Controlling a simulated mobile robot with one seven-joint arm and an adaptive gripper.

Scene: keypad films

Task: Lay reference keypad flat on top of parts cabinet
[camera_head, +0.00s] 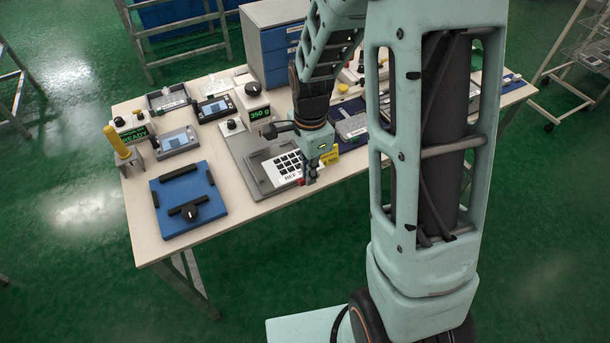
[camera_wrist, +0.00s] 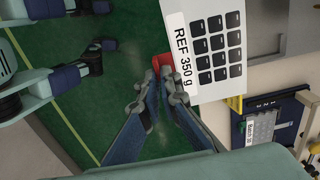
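The reference keypad (camera_head: 284,167) is a white plate with black keys and a label. In the wrist view the keypad (camera_wrist: 214,45) shows the label "REF 350 g" and has a red tab (camera_wrist: 163,62) at its edge. It lies on the grey scale plate (camera_head: 262,186), whose display reads 350 g. My gripper (camera_head: 302,181) is at the keypad's near right edge. In the wrist view its fingertips (camera_wrist: 158,78) are close together at the red tab. Whether they clasp it is unclear. The parts cabinet (camera_head: 275,50), blue-grey with drawers, stands at the table's back; my arm hides its right side.
A blue fixture board (camera_head: 181,218) lies at the table's left front. Several small devices stand behind it, with a yellow-handled post (camera_head: 117,142) at the left edge. A blue tray with a grey keypad (camera_head: 351,123) is right of my gripper. My column hides part of the table.

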